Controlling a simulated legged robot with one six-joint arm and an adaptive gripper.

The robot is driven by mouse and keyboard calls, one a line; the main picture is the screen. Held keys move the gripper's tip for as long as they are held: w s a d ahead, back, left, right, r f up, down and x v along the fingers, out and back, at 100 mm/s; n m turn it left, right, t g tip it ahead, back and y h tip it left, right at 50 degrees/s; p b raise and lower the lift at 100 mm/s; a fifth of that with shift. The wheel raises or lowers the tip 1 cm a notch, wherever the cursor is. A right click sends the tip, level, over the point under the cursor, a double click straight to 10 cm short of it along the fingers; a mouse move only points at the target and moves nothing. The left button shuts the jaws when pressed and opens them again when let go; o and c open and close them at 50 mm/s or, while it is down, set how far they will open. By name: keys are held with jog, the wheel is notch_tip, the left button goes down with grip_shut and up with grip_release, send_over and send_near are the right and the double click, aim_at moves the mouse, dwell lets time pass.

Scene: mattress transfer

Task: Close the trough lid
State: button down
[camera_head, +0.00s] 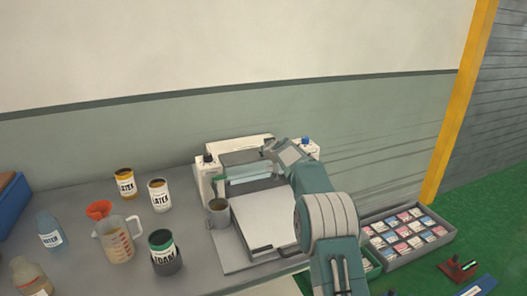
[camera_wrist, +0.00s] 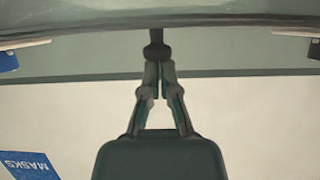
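The trough (camera_head: 248,175) is part of a white machine on the bench in the head view. Its long grey-teal opening shows, and a pale panel (camera_head: 238,146) stands behind it. I cannot tell surely which part is the lid. My gripper (camera_head: 269,149) is at the back right of the trough, partly hidden by my wrist. In the wrist view my gripper (camera_wrist: 155,52) has its fingers together, with dark tips against a grey-green band (camera_wrist: 200,55). No held object shows between them. Whether the tips touch the lid is unclear.
A grey mug (camera_head: 218,214) stands left of the machine's white flat bed (camera_head: 275,219). Latex cans (camera_head: 158,196), a measuring jug (camera_head: 117,241) and a foam can (camera_head: 163,253) stand farther left. A crate of packets (camera_head: 448,240) is at right. The wall is close behind.

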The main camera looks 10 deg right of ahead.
jog(key=shift+s+f, duration=0.25)
jog(key=shift+f, duration=0.85)
notch_tip(320, 180, up, 6)
jog(key=shift+s+d+f, duration=0.75)
jog(key=shift+s+f, duration=2.55)
jog(key=shift+s, duration=0.2)
jog(key=s+a+r+n+g+y, duration=0.1)
jog(key=s+a+r, duration=0.25)
jog(key=s, duration=0.45)
jog(key=s+a+r+g+y, duration=0.1)
jog(key=s+a+r+g, duration=0.15)
jog(key=s+r, duration=0.4)
jog(key=s+a+r+n+y, duration=0.1)
jog(key=s+a+r, duration=0.2)
jog(key=s, duration=0.7)
jog(key=s+d+f+m+g+h, duration=0.1)
jog(key=s+d+f+h, duration=0.1)
jog(key=s, duration=0.7)
jog(key=s+d+f+m+g+h, duration=0.1)
jog(key=s+d+f+m, duration=0.1)
jog(key=s, duration=0.7)
jog(key=s+d+f+m+g+h, duration=0.1)
jog(key=s+d+f+g+h, duration=0.1)
jog(key=s, duration=0.8)
jog(key=shift+d+f+h, duration=0.15)
jog(key=shift+f+h, duration=0.15)
jog(key=shift+f, duration=0.2)
